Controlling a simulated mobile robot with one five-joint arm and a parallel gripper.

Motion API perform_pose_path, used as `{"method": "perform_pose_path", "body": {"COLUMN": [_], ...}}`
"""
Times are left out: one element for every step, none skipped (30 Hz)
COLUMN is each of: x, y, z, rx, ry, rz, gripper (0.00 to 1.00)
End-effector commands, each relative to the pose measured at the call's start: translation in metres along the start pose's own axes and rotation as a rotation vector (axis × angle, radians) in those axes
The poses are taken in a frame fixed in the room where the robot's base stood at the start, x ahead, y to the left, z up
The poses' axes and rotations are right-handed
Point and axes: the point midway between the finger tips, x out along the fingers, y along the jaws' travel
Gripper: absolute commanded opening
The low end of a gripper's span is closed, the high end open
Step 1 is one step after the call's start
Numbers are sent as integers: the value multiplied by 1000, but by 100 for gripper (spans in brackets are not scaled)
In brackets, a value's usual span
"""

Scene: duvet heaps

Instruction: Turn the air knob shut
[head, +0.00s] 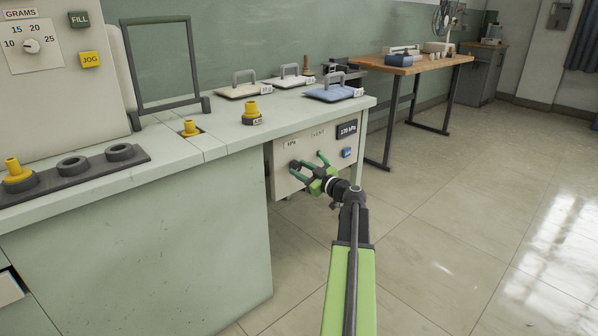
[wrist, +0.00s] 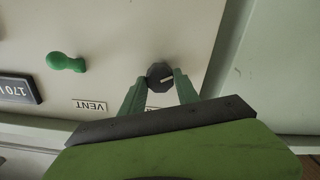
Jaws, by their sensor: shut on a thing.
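The air knob (wrist: 160,75) is a dark, faceted knob with a pale pointer line, on a cream control panel (head: 283,182) under the bench's right end. In the wrist view my gripper (wrist: 160,84) has its two green fingers on either side of the knob, shut on it.
A green lever (head: 323,158) by the VENT label (head: 318,133) and a blue button (head: 346,153) sit right of the knob. The bench top (head: 215,122) above carries yellow-topped fittings and handled pads. A wooden table (head: 425,65) stands behind. The tiled floor at right is clear.

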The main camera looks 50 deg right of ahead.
Motion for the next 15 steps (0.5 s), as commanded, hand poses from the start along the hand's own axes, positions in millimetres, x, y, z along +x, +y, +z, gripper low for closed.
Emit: {"method": "perform_pose_path", "body": {"x": [1, 1, 1, 1, 1, 1, 1, 1, 0, 0, 0, 0, 0, 0, 0], "y": [0, 0, 0, 0, 0, 0, 0, 0, 0, 0, 0, 0, 0, 0, 0], "z": [0, 0, 0, 0, 0, 0, 0, 0, 0, 0, 0, 0, 0, 0, 0], "rx": [-1, -1, -1, -1, -1, -1, -1, 0, 0, 0, 0, 0, 0, 0, 0], "ry": [1, 0, 0, 0, 0, 0, 0, 0, 0, 0, 0, 0, 0, 0, 0], "rz": [-1, -1, -1, -1, 0, 0, 0, 0, 0, 0, 0, 0, 0, 0, 0], "gripper": [0, 0, 39, 43, 47, 52, 56, 59, 59, 59, 59, 59, 59, 59, 59]}}
